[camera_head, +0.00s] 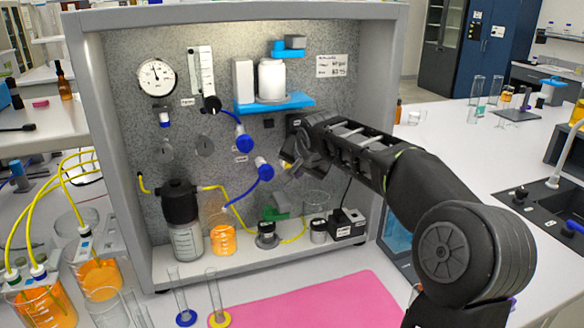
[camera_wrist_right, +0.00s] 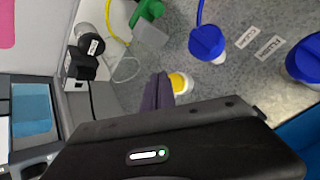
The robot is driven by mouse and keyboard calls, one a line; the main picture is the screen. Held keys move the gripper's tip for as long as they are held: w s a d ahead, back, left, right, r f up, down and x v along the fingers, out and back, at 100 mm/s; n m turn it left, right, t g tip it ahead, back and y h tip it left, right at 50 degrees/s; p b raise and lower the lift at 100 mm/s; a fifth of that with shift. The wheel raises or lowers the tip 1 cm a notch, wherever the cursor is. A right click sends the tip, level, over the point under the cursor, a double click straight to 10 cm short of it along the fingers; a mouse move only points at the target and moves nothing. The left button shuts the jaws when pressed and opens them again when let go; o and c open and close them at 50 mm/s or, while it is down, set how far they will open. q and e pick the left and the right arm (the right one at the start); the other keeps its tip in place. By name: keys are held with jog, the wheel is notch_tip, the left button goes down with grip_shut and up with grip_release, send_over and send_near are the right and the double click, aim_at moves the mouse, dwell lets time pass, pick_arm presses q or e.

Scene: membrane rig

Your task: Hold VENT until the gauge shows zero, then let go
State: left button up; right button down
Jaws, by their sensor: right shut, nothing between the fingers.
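The gauge (camera_head: 157,77) is a round white dial with a dark rim at the upper left of the grey rig panel. Its needle points roughly upward; the numbers are too small to read. A yellow button with a pale collar (camera_wrist_right: 181,83) is on the panel in the right wrist view. Its label is not legible, so I cannot tell whether it is VENT. My right gripper (camera_head: 291,166) is shut and empty at the panel. In the wrist view its dark fingertips (camera_wrist_right: 159,79) overlap the button's edge; I cannot tell whether they touch it. My left gripper is not in view.
Blue valve handles (camera_head: 244,141) stick out of the panel close to the right gripper. A blue shelf (camera_head: 243,107) with a white bottle is above. Bottles, an orange beaker (camera_head: 223,237) and a black box (camera_head: 347,226) stand on the rig floor. A pink mat (camera_head: 320,303) lies in front.

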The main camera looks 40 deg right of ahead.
jog(key=shift+w, duration=0.1)
jog(key=shift+w+d, duration=0.1)
jog(key=shift+w, duration=0.2)
jog(key=shift+w+d+p, duration=0.2)
jog(key=shift+w+p, duration=0.1)
jog(key=shift+w, duration=0.2)
dwell(1.9)
dwell(1.3)
jog(key=shift+s+a+b, duration=0.35)
jog(key=shift+s+b, duration=0.45)
jog(key=shift+s, duration=0.1)
